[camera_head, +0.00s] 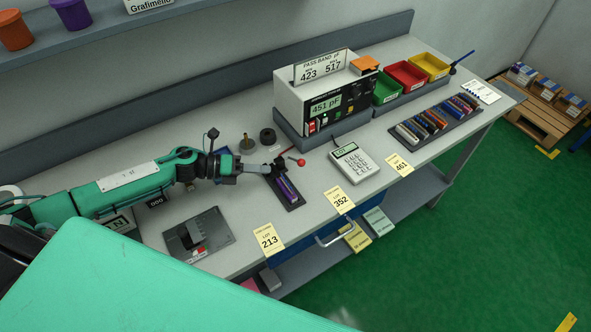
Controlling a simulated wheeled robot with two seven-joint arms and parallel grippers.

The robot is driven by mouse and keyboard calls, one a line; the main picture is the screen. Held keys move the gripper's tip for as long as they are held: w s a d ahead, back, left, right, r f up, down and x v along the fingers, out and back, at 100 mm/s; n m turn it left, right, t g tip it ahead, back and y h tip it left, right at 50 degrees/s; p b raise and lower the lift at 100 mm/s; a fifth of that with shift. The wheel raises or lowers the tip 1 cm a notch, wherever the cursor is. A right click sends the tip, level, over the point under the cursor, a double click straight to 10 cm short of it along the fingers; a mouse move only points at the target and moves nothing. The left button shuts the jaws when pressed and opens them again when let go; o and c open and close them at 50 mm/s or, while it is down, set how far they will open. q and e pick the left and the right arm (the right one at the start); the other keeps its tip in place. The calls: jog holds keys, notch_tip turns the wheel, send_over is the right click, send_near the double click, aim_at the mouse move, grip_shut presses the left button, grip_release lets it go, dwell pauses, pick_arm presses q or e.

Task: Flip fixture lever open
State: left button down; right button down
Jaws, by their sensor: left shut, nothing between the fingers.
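The fixture (295,203) is a narrow dark base on the bench top, with a purple strip (287,187) lying along it. At its far end is a lever with a red ball knob (301,162); the knob points to the right. My left gripper (268,169) reaches in from the left, with its fingertips at the far left end of the fixture. It is shut with nothing between its fingers. I cannot tell whether it touches the lever, whose base is partly hidden by the fingers. My right gripper is out of view.
A meter box (295,105) stands behind the fixture, and a calculator-like keypad (355,164) lies to its right. Yellow lot cards (268,239) lie along the front edge. A dark plate (188,238) is at left.

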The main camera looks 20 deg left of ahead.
pick_arm(q)
jog(key=shift+d, duration=0.1)
jog(key=p+x, duration=0.4)
jog(key=x, duration=0.5)
jog(key=shift+r, duration=0.1)
jog(key=shift+w+d+f, duration=0.25)
jog(key=shift+d, duration=0.1)
jog(key=shift+a+r, duration=0.1)
jog(key=shift+r, duration=0.1)
